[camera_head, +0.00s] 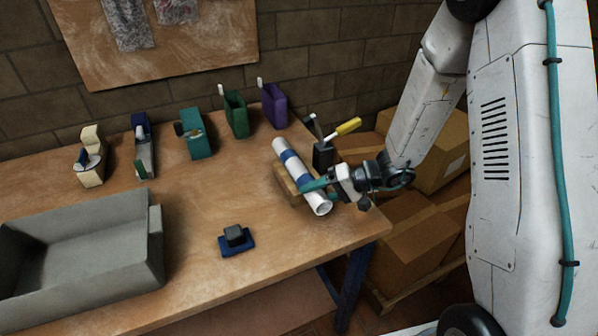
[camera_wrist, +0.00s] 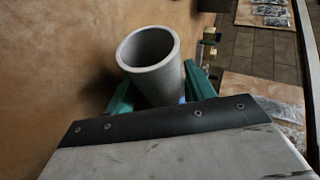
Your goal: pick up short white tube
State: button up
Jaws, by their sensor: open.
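The short white tube (camera_head: 301,174) lies tilted on a small wooden support (camera_head: 287,181) near the right end of the workbench, with blue bands along it. My gripper (camera_head: 319,187) is at the tube's near half, its teal fingers by the tube. In the wrist view the tube's open grey-white end (camera_wrist: 152,57) points toward the camera, and my gripper's teal fingers (camera_wrist: 160,92) stand on either side of it. The fingers are open around the tube; whether they touch it is hard to tell. The fingertips are partly hidden behind the tube.
A grey bin (camera_head: 85,250) fills the bench's left front. A small dark block on a blue base (camera_head: 235,239) sits mid-bench. Several coloured holders line the back, including a purple one (camera_head: 274,106). A dark cup with tools (camera_head: 323,154) stands just behind my gripper. Cardboard boxes (camera_head: 420,240) are beyond the bench.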

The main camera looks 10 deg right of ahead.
jog(key=shift+c, duration=0.3)
jog(key=c, duration=0.8)
jog(key=shift+r, duration=0.15)
